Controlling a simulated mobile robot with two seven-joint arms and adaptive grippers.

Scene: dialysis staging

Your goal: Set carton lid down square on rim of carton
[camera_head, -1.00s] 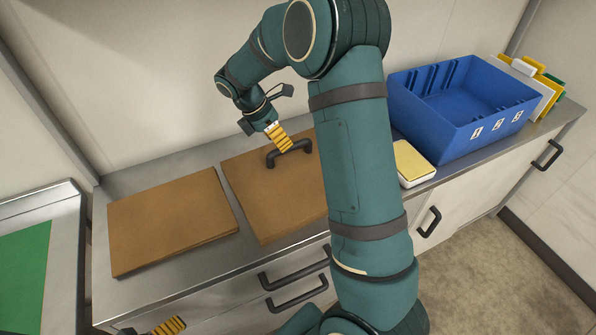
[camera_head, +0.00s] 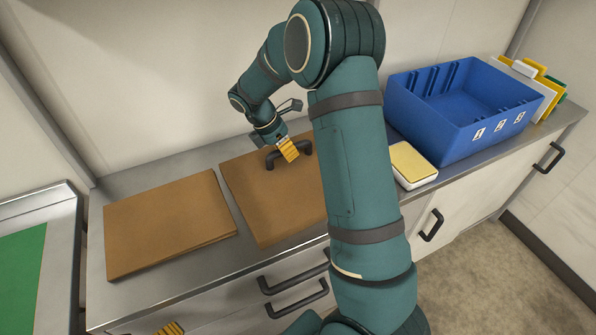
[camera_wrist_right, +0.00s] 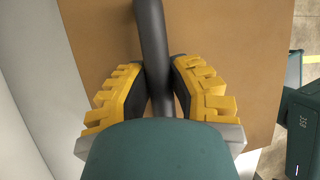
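The carton lid (camera_head: 265,205) is a flat brown panel with a dark arched handle (camera_head: 274,162), in the middle of the counter in the head view. My right gripper (camera_head: 288,149) is at the handle. In the right wrist view its yellow fingers (camera_wrist_right: 160,75) lie close against both sides of the handle bar (camera_wrist_right: 150,30), above the brown lid face (camera_wrist_right: 235,60). A second brown flat-topped piece (camera_head: 165,220) lies left of the lid. I cannot tell which brown piece is the carton; no open rim shows. My left gripper (camera_head: 170,328) only peeks in at the bottom edge.
A blue bin (camera_head: 455,135) stands at the right of the steel counter (camera_head: 200,275), with folders (camera_head: 540,80) behind it. A small yellow-topped white box (camera_head: 413,165) is in front of the bin. My right arm hides the lid's right side.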

